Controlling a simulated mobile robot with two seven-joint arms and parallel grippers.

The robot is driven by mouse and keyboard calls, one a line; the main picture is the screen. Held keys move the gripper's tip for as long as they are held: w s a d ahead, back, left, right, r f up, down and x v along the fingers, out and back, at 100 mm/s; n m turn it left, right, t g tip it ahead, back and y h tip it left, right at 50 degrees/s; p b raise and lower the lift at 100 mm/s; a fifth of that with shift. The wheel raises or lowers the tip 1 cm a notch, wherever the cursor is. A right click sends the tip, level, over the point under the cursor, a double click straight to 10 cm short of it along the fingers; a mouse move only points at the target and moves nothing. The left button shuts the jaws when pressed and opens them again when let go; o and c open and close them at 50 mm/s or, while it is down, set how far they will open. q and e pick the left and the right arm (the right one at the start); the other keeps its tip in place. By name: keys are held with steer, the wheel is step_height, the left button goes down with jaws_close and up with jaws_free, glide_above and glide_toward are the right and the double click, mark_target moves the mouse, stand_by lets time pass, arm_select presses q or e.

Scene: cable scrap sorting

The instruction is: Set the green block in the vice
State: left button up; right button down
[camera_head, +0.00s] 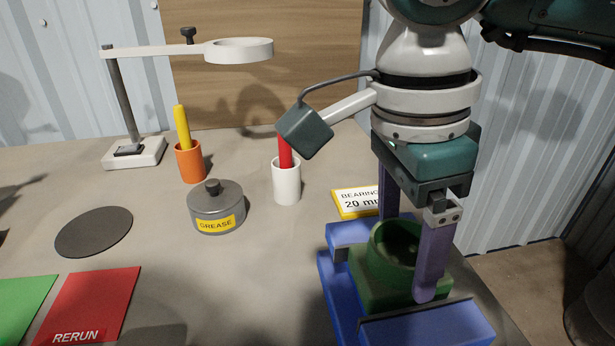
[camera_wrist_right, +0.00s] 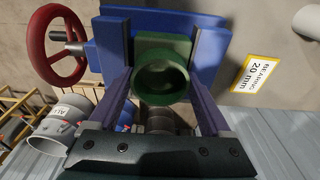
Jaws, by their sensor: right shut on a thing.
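The green block (camera_head: 372,291), with a round hollow in its top, is upright between the two jaws of the blue vice (camera_head: 425,328). My right gripper (camera_head: 405,252) is shut on the block, its purple fingers on opposite sides. The right wrist view also shows the green block (camera_wrist_right: 150,84) between the fingers, with the blue vice (camera_wrist_right: 188,20) around and below it. The vice's red handwheel (camera_wrist_right: 76,66) shows there. The block's underside is hidden, so I cannot tell whether it touches the vice bed. My left gripper is not in view.
A bearing label card (camera_head: 350,203) lies just behind the vice. A white cup with a red stick (camera_head: 287,182), a grease tin (camera_head: 216,208), an orange cup (camera_head: 190,162) and a ring stand (camera_head: 135,153) stand to the left. The bench middle is clear.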

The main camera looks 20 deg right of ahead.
stand_by(0.7)
jaws_free()
